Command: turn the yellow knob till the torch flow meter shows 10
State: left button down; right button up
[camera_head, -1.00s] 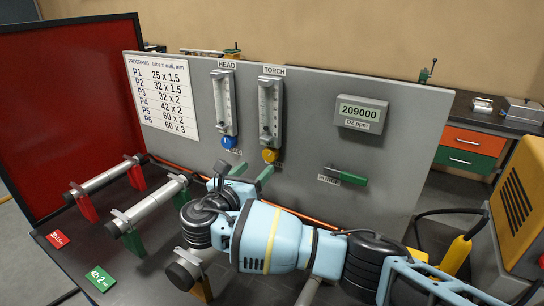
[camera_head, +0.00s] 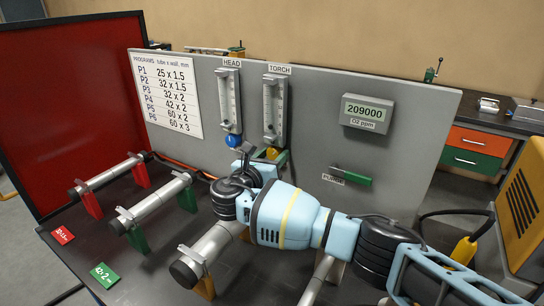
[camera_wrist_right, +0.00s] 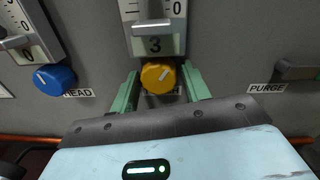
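The yellow knob (camera_wrist_right: 158,76) is on the grey panel below the torch flow meter (camera_head: 275,108). My right gripper (camera_wrist_right: 159,88) is at the knob, with one green finger on each side. Narrow gaps seem to remain between fingers and knob, so it looks open. In the head view the knob (camera_head: 271,153) is partly hidden by my right gripper (camera_head: 263,158). My left gripper is not in view.
The blue knob (camera_wrist_right: 54,79) under the head flow meter (camera_head: 229,100) is left of my right gripper. The green purge handle (camera_head: 351,177) is to the right. Tubes on stands (camera_head: 152,203) lie on the dark bench below. An O2 display (camera_head: 367,113) reads 209000.

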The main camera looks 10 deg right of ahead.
jog(key=c, duration=0.7)
jog(key=shift+o, duration=0.2)
jog(key=shift+f+m, duration=0.1)
jog(key=shift+m, duration=0.2)
jog(key=m, duration=0.2)
jog(key=shift+m, duration=2)
jog(key=shift+a, duration=0.1)
jog(key=o, duration=1)
